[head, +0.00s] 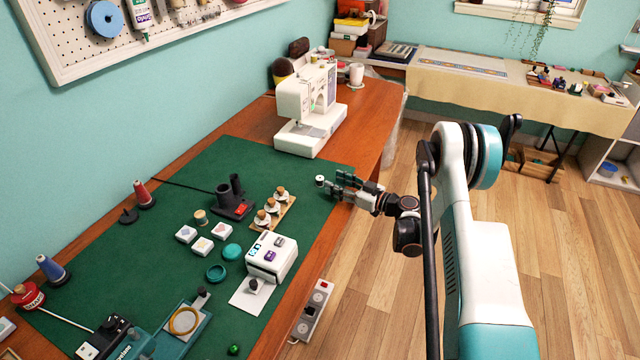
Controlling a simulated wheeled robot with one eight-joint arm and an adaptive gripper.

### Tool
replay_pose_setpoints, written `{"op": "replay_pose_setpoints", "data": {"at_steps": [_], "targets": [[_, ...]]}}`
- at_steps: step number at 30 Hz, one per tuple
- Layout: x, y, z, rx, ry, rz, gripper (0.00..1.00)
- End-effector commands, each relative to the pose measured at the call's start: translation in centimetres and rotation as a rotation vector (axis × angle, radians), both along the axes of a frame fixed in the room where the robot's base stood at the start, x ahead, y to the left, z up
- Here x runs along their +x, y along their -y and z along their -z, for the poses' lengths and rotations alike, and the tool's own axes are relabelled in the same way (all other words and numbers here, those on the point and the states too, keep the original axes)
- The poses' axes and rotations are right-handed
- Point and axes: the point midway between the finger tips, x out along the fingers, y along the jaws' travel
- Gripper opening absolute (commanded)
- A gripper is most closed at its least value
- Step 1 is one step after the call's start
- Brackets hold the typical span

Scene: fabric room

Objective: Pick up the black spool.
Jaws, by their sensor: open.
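A small spool-like thing with a pale round top and a dark side (320,182) stands upright near the right edge of the green mat, left of my gripper's tips. It looks like the black spool, but it is small and its colour is hard to tell. My gripper (335,184) is open, low over the mat's right edge, with its fingers pointing left toward this thing. The fingertips are very close to it; I cannot tell whether they touch it. Another small black knob-like thing (254,286) is by the white box, farther toward the front.
The green mat (150,260) covers much of the wooden table (365,130). A wooden rack with several corked jars (272,208) is left of my gripper. A white sewing machine (308,110) stands behind. A white box (271,258) is in front. Floor is free at right.

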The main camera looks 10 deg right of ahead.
Motion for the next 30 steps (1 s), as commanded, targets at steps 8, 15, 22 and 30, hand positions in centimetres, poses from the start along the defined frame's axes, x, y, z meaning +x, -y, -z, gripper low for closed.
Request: {"op": "replay_pose_setpoints", "data": {"at_steps": [8,15,22,30], "targets": [[2.2,-2.5,1.3,0.000,0.000,-0.003,0.47],[3.5,-3.5,1.0,0.000,0.000,0.000,0.47],[3.5,-3.5,0.9,0.000,0.000,0.000,0.27],[3.5,-3.5,1.0,0.000,0.000,0.000,0.12]]}}
